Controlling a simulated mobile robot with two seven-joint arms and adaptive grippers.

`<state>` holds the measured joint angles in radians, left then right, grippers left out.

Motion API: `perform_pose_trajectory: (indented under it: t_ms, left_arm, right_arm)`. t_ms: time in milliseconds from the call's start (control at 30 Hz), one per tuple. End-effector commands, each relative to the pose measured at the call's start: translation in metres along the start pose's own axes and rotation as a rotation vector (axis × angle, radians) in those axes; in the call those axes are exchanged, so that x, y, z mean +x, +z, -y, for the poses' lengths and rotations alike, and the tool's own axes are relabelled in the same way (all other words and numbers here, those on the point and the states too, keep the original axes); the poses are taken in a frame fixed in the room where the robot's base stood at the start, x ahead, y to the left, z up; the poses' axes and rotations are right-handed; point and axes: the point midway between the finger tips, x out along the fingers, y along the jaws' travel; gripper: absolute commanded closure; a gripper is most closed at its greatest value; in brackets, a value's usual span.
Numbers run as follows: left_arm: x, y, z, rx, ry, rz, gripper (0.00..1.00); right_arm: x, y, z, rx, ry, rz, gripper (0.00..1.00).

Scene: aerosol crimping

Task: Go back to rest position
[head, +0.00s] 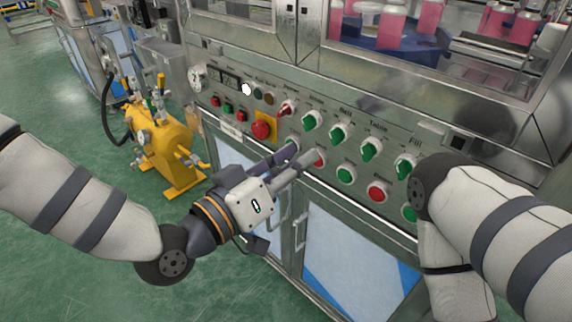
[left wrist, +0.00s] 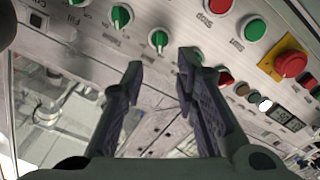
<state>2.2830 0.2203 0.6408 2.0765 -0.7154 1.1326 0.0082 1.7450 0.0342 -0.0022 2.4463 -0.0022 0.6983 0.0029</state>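My left gripper (head: 304,154) reaches up to the lower row of the control panel (head: 330,152) from the front. In the left wrist view its two fingers (left wrist: 160,66) are spread apart with nothing between them. A green knob (left wrist: 158,40) shows just beyond the fingertips there. In the head view the fingertips are close to a red button (head: 318,158); I cannot tell whether they touch the panel. My right arm (head: 500,235) bends in front of the panel's right side. Its gripper is out of view.
A red emergency button (head: 262,129) on a yellow plate sits left of several green knobs (head: 338,134). Pink containers (head: 389,25) stand behind the machine's window. A yellow pump-like unit (head: 165,145) stands on the green floor at left. Cabinet doors (head: 350,255) lie below the panel.

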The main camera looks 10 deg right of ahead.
Motion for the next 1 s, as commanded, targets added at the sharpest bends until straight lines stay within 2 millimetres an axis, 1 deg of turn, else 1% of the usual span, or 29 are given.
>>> perform_pose_trajectory:
  t_ms: [33, 100, 200, 300, 633, 667, 700, 767, 833, 867, 900, 967, 1000]
  left_arm:
    - [-0.01, 0.0, 0.0, -0.002, -0.001, 0.0, 0.72]
    - [-0.021, 0.0, 0.001, 0.0, -0.001, 0.0, 0.72]
    - [-0.03, -0.001, 0.0, 0.0, 0.0, -0.002, 0.72]
    - [-0.033, 0.0, 0.0, 0.0, 0.0, -0.001, 0.72]
    - [-0.033, 0.0, 0.0, 0.0, 0.0, 0.0, 0.72]
    - [-0.033, 0.001, 0.0, -0.001, -0.002, 0.003, 0.72]
    - [-0.035, 0.006, 0.003, -0.007, -0.013, 0.019, 0.72]
    - [-0.043, 0.026, 0.011, -0.029, -0.053, 0.078, 0.72]
    - [-0.065, 0.068, 0.026, -0.074, -0.141, 0.202, 0.72]
    - [-0.079, 0.09, 0.034, -0.1, -0.189, 0.27, 0.72]
    - [-0.102, 0.12, 0.043, -0.134, -0.258, 0.368, 0.72]
    - [-0.143, 0.163, 0.054, -0.185, -0.365, 0.514, 0.72]
    - [-0.173, 0.189, 0.059, -0.218, -0.436, 0.61, 0.72]
  right_arm:
    - [0.0, 0.0, 0.0, 0.0, 0.0, 0.0, 0.6]
    - [0.0, 0.0, 0.0, 0.0, 0.0, 0.0, 0.6]
    - [0.0, 0.0, 0.0, 0.0, 0.0, 0.0, 0.6]
    - [0.0, 0.0, 0.0, 0.0, 0.0, 0.0, 0.6]
    - [0.0, 0.0, 0.0, 0.0, 0.0, 0.0, 0.6]
    - [0.0, 0.0, 0.0, 0.0, 0.0, 0.0, 0.6]
    - [-0.001, 0.0, 0.0, 0.0, 0.0, -0.003, 0.6]
    - [-0.004, -0.002, 0.0, 0.0, -0.001, -0.01, 0.6]
    - [-0.011, -0.004, 0.0, 0.001, -0.001, -0.025, 0.6]
    - [-0.014, -0.005, 0.0, 0.001, -0.002, -0.033, 0.6]
    - [-0.019, -0.007, 0.0, 0.001, -0.002, -0.045, 0.6]
    - [-0.026, -0.01, 0.001, 0.001, -0.003, -0.062, 0.6]
    - [-0.03, -0.012, 0.001, 0.001, -0.004, -0.073, 0.6]
